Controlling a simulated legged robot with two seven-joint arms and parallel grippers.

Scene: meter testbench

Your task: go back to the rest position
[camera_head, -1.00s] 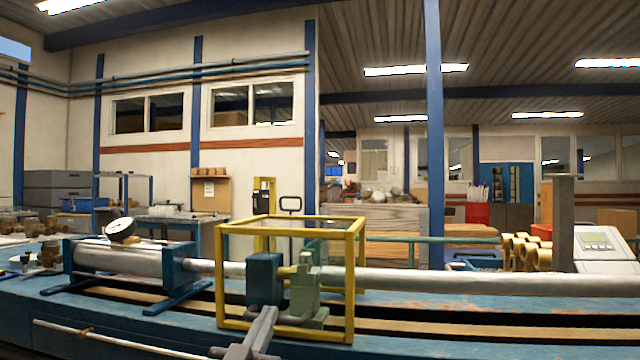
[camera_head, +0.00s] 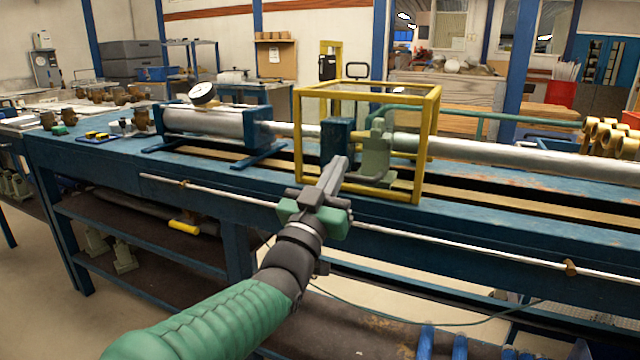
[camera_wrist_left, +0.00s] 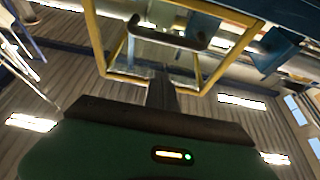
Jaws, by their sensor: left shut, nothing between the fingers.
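My left gripper (camera_head: 338,168) is shut and empty. In the head view it reaches up in front of the near side of the yellow-framed guard (camera_head: 300,130) on the blue bench, with its fingers overlapping the frame's lower left in the picture; I cannot tell whether they touch. In the left wrist view the shut fingers (camera_wrist_left: 161,88) point toward the yellow frame (camera_wrist_left: 95,40) and a dark handle (camera_wrist_left: 165,35). My right gripper is not in view.
The blue test bench (camera_head: 100,165) spans the view, with a silver cylinder (camera_head: 205,122) and dial gauge (camera_head: 203,93) at left. A thin white rod (camera_head: 480,255) runs along its front. Brass fittings (camera_head: 605,135) stand at right. Below is a dark shelf (camera_head: 140,240).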

